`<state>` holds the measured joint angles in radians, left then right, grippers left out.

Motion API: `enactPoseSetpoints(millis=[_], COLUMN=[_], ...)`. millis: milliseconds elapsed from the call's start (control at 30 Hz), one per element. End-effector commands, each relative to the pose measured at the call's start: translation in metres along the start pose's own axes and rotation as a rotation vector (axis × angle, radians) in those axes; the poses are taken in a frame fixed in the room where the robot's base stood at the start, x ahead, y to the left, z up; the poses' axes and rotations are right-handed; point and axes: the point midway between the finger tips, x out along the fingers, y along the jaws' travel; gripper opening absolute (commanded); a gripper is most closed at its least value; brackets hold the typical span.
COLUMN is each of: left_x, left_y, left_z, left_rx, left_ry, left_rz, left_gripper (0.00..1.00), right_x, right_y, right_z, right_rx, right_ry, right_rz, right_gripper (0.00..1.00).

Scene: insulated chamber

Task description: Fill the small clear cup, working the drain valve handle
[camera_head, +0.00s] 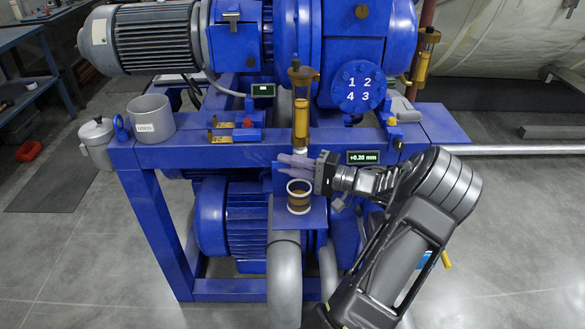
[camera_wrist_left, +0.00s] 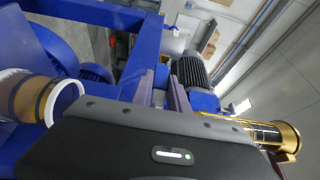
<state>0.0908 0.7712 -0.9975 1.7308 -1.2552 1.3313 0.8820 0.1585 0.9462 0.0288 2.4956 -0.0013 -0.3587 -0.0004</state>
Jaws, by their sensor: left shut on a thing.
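The small clear cup (camera_head: 299,201) stands upright on a small blue shelf, with a pale rim and brown contents; it also shows at the left of the left wrist view (camera_wrist_left: 62,100). Above it hangs an amber sight glass (camera_head: 301,120) with a brass top. My left gripper (camera_head: 294,163) is just above the cup, below the sight glass, its grey fingers pointing left. It is shut on what seems to be the drain valve handle, which the fingers hide. My right gripper is not in view.
A grey container labelled USED (camera_head: 152,119) and a lidded grey pot (camera_head: 98,142) stand at the left of the blue frame. A small display reading +0.20 mm (camera_head: 363,157) sits right of the gripper. A second amber glass (camera_head: 423,58) is at the upper right.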

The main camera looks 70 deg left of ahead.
Motion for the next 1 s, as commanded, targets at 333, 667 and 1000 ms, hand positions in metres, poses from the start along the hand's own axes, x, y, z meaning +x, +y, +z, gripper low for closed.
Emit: enactPoseSetpoints(millis=[333, 667, 1000], left_x=[-0.001, 0.0, -0.026], left_y=[-0.001, 0.0, 0.001], left_z=[-0.001, 0.0, -0.001], left_rx=[0.002, 0.001, 0.001], left_ry=[0.003, 0.001, 0.004], left_rz=[-0.002, -0.001, 0.0], left_gripper=[0.3, 0.42, 0.42], right_x=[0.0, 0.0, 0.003], right_y=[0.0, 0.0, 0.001], right_z=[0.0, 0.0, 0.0], right_rx=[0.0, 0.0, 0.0], right_ry=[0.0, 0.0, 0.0], right_rz=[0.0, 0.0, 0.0], right_gripper=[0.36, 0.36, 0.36])
